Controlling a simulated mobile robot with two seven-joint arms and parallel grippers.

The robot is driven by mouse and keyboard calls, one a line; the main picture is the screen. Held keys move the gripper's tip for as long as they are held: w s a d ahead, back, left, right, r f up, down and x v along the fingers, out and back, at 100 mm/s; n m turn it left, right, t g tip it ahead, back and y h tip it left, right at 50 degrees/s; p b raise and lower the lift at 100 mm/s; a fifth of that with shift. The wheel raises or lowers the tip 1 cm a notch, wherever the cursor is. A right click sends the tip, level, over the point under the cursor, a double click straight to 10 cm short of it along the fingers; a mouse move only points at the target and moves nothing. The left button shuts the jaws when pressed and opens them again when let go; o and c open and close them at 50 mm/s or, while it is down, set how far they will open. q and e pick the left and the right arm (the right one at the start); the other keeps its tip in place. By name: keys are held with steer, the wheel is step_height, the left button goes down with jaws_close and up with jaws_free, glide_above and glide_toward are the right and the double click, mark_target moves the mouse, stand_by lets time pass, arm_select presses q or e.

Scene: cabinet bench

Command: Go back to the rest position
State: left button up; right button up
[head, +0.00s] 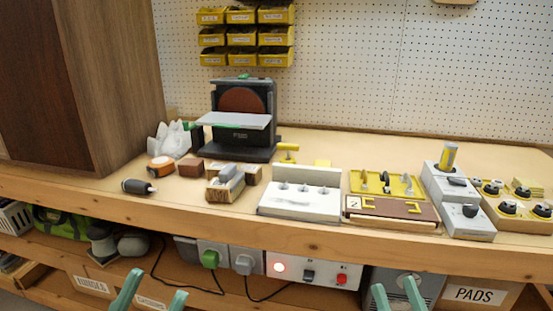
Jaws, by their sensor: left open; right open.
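My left gripper (150,291) shows at the bottom edge of the head view, left of centre. Its two teal fingers are apart with nothing between them. My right gripper (399,292) shows at the bottom edge, right of centre, also with its fingers apart and empty. Both appear in front of the workbench (300,234), below its front edge in the picture, and neither appears to touch anything. The rest of both arms is out of view.
A disc sander (240,115), a white switch panel (299,201), a brown-and-yellow board (392,209) and grey boxes (466,220) stand on the bench. A dark cabinet (80,80) stands at left. Under the bench are a power strip (314,270) and a PADS box (478,294).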

steer(key=s+a+r+n+g+y+p, duration=0.1)
steer(key=s+a+r+n+y, duration=0.25)
steer(key=r+n+y, duration=0.2)
steer(key=s+a+r+n+g+y+p, duration=0.1)
steer(key=s+a+r+n+y, duration=0.25)
steer(key=r+n, duration=0.3)
arm_select(q)
steer(key=w+a+f+n+g+y+p, duration=0.2)
steer(key=w+f+n+g+y+p, duration=0.2)
steer(key=w+f+n+y+p, duration=0.55)
arm_select(e)
steer(key=w+d+f+m+g+h+p, duration=0.35)
steer(key=w+f+m+h, duration=0.25)
steer(key=f+h, duration=0.2)
arm_select(q)
steer(key=s+a+f+n+g+y+p, duration=0.1)
steer(key=s+a+f+g+y+p, duration=0.1)
steer(key=s+f+g+p, duration=0.7)
steer(key=s+f+y+p, duration=0.1)
steer(key=s+p, duration=0.1)
steer(key=p, duration=0.1)
steer(key=shift+s+f+y, duration=0.35)
arm_select(e)
steer(key=s+d+f+m+g+h, duration=0.1)
steer(key=s+f+m+g+h, duration=0.2)
steer(key=s+f+g, duration=0.6)
step_height(320, 180, down, 4)
steer(key=shift+s+m+h, duration=0.3)
steer(key=shift+h, duration=0.1)
